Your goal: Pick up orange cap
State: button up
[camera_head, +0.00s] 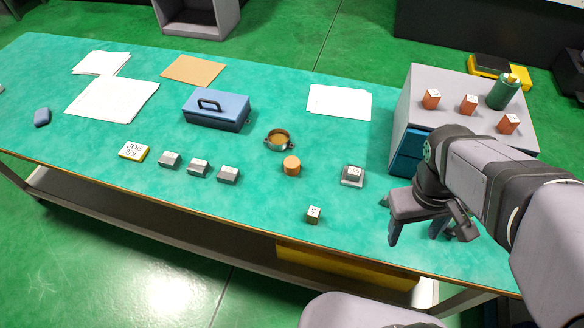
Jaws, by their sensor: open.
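The orange cap (291,166) looks like a small orange-brown cylinder standing on the green table, near the middle, just in front of a round metal ring or cup (278,140). My gripper (416,240) is open and empty at the right front of the table, well to the right of the orange cap and nearer the front edge. Its two fingers point down. Nothing hides the orange cap. Its underside does not show.
A small grey block on a base (353,176) and a small block (313,214) lie between my gripper and the cap. Several grey blocks (198,168) and a blue toolbox (216,109) stand left. A grey cabinet (425,90) bearing orange blocks (468,103) and a green bottle (503,94) stands right.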

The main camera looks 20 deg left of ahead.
jog(key=w+a+f+n+t+h+b, duration=0.1)
jog(key=w+f+n+b, duration=0.15)
jog(key=n, duration=0.25)
notch_tip(320, 180, up, 3)
jog(key=n+t+b, duration=1.2)
jog(key=n+b, duration=0.1)
jog(key=n, duration=1.2)
send_over(288, 168)
jog(key=s, duration=0.5)
jog(key=f, duration=0.8)
jog(key=f+p, duration=0.1)
jog(key=f, duration=0.4)
jog(key=shift+w+a, duration=0.1)
jog(key=shift+w, duration=0.2)
jog(key=shift+f, duration=0.55)
jog(key=shift+a+p+x, duration=0.15)
jog(key=shift+p+x, duration=0.05)
jog(key=shift+x, duration=1.65)
jog(key=shift+a+p+x, duration=0.15)
jog(key=shift+x, duration=1.7)
jog(key=shift+r, duration=0.1)
jog(key=c, duration=1.1)
